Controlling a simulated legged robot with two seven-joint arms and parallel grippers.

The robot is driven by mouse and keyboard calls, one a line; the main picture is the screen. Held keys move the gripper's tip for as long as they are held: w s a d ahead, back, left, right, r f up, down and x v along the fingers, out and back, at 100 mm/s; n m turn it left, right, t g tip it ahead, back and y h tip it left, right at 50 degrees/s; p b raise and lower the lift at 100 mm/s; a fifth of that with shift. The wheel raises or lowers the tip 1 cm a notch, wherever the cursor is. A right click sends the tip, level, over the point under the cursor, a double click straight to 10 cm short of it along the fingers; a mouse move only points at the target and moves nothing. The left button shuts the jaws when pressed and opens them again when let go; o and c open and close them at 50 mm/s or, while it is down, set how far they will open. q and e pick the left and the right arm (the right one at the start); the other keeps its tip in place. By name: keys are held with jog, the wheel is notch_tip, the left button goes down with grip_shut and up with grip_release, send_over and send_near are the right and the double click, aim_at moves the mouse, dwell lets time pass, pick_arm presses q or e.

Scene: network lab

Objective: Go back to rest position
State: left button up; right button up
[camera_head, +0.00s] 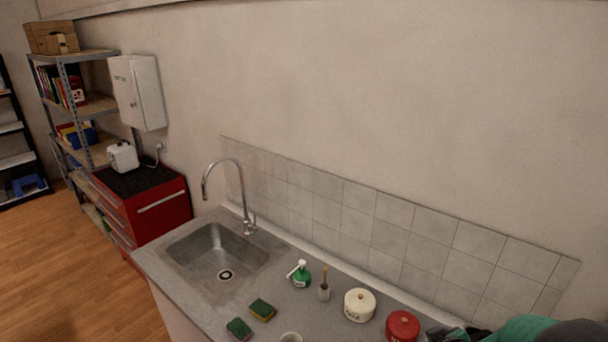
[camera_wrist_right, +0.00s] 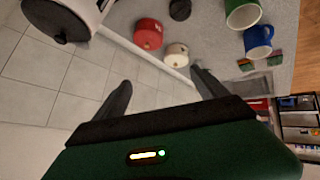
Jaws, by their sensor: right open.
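My right gripper (camera_wrist_right: 162,84) is open in the right wrist view, with its two dark fingers spread apart and nothing between their tips. Part of my green and black right arm (camera_head: 535,328) shows at the bottom right corner of the head view, above the right end of the counter. My left gripper is in neither view.
The grey counter (camera_head: 190,297) holds a sink (camera_head: 218,262) with a tall tap, a green soap bottle (camera_head: 302,276), sponges (camera_head: 262,309), a white pot (camera_head: 359,305) and a red pot (camera_head: 402,326). The wrist view shows a green mug (camera_wrist_right: 243,14) and a blue mug (camera_wrist_right: 258,41). A tiled wall stands behind.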

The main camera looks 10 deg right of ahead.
jog(key=s+a+f+m+g+y, duration=0.1)
jog(key=s+a+g, duration=0.2)
jog(key=s+a, duration=0.5)
jog(key=s+a+m+g+y, duration=0.1)
jog(key=s+a+g, duration=0.3)
jog(key=a, duration=0.8)
notch_tip(320, 180, down, 22)
jog(key=t+b, duration=0.1)
jog(key=b, duration=2.1)
jog(key=shift+s+d, duration=0.2)
jog(key=shift+d, duration=0.25)
jog(key=shift+w+d, duration=0.1)
jog(key=shift+d, duration=0.05)
